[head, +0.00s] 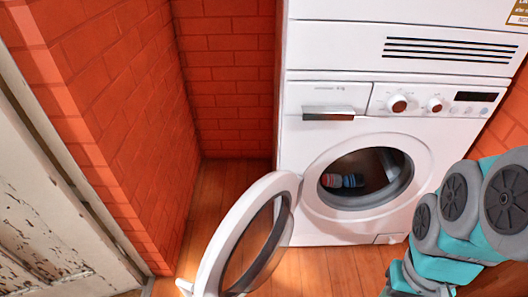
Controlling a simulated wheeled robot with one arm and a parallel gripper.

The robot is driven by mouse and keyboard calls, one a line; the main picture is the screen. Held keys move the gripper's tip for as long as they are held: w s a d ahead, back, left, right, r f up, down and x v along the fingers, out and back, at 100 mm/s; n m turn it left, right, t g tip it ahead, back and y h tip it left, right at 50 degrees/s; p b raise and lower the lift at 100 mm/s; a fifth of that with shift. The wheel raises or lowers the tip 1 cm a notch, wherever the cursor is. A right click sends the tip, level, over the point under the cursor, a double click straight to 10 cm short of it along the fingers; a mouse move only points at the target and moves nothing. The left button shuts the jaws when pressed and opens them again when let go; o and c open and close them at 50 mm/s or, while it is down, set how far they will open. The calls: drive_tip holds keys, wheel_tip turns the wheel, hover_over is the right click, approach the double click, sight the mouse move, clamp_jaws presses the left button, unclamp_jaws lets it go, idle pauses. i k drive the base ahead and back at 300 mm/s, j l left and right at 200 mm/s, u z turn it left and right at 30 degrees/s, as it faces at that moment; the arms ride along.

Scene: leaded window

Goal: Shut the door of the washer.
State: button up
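The washer (292,220) is a white front-loader standing on the wooden floor, with a drawer and two knobs along its top panel. Its round door (207,261) is wide open, hinged at the left of the opening and swung out toward me. The door has a white ring around dark glass, with a small white piece at its outer lower left edge. Inside the dark drum (371,171) lie a red item and a blue item. My teal and grey arm is at the right, in front of the washer's lower right. My gripper is not visible.
A white appliance (340,42) with dark vent slots sits on top of the washer. A red brick wall (130,120) stands at the left, with a worn white panel (45,200) beside it. Bare wooden floor (222,185) lies between the brick wall and the open door.

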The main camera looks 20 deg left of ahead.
sight(213, 267)
drive_tip(key=j+z, duration=0.15)
drive_tip(key=j, duration=0.25)
drive_tip(key=k+j+z, duration=0.15)
drive_tip(key=j, duration=0.2)
drive_tip(key=j+z, duration=0.15)
drive_tip(key=j, duration=0.2)
drive_tip(key=k+j+z, duration=0.1)
drive_tip(key=j, duration=0.25)
drive_tip(key=j+z, duration=0.2)
drive_tip(key=j, duration=0.35)
drive_tip(key=k+j+z, duration=0.2)
drive_tip(key=j, duration=0.3)
drive_tip(key=k+j+z, duration=0.15)
drive_tip(key=k, duration=0.25)
drive_tip(key=k+j+z, duration=0.15)
drive_tip(key=k, duration=0.3)
